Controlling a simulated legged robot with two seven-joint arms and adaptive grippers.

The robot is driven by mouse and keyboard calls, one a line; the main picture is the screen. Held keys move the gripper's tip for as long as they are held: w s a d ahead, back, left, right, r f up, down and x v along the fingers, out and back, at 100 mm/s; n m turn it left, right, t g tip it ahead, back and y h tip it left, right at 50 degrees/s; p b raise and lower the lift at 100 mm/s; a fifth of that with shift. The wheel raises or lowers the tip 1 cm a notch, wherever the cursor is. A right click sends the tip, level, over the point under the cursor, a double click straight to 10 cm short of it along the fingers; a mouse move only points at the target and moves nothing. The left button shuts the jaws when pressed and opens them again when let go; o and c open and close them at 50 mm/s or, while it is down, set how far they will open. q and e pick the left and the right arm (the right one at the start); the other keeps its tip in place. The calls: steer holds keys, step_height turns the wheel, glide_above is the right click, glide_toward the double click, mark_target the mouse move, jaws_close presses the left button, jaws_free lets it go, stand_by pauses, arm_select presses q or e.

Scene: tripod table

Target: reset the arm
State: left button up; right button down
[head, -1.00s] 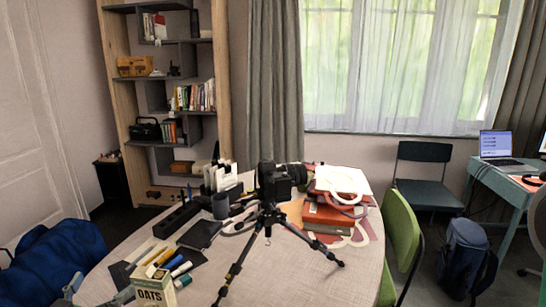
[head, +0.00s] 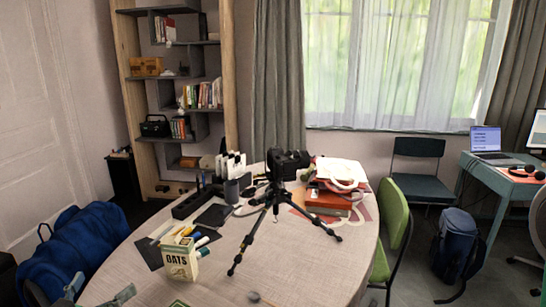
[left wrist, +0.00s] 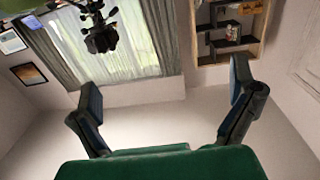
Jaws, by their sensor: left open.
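My left gripper (head: 97,296) shows at the bottom left edge of the head view, low over the near side of the round table (head: 225,275). In the left wrist view its two dark fingers stand wide apart with nothing between them (left wrist: 165,80). The gripper is open and empty, near the oats box (head: 180,259) but apart from it. My right gripper is in neither view.
A black camera on a tripod (head: 270,205) stands mid-table; a camera (left wrist: 102,38) also shows in the left wrist view. Pens and a dark mat lie behind the oats box. Red books (head: 328,203) lie at the right. A green chair (head: 392,220) stands beside the table. The front tabletop is mostly clear.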

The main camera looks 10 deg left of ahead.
arm_select(q)
steer(key=s+d+f+g+h, duration=0.1)
steer(key=d+f+g, duration=0.2)
steer(key=f, duration=0.1)
steer(key=s+d+f+g+h, duration=0.1)
steer(key=s+d+f+g, duration=0.1)
steer(key=d+f, duration=0.2)
steer(key=s+d+f+m+g+h, duration=0.1)
steer(key=s+d+f+g, duration=0.1)
steer(key=d+f+g, duration=0.1)
steer(key=shift+s+d+f+g, duration=0.15)
steer(key=shift+d+f, duration=0.15)
steer(key=shift+f, duration=0.3)
steer(key=shift+s+d+f+g, duration=0.15)
steer(key=shift+d+f, duration=0.15)
steer(key=shift+f, duration=0.3)
steer(key=s+d+f+g+y+b, duration=0.1)
steer(key=s+d+f+g, duration=0.3)
steer(key=s, duration=0.5)
steer(key=s+d+f+g+y, duration=0.1)
steer(key=s+d+f+g, duration=0.1)
steer(key=s+f+g, duration=0.5)
step_height(320, 180, down, 6)
steer(key=t+b, duration=0.2)
steer(key=b, duration=0.7)
steer(key=shift+w+d, duration=0.15)
steer(key=shift+d, duration=0.05)
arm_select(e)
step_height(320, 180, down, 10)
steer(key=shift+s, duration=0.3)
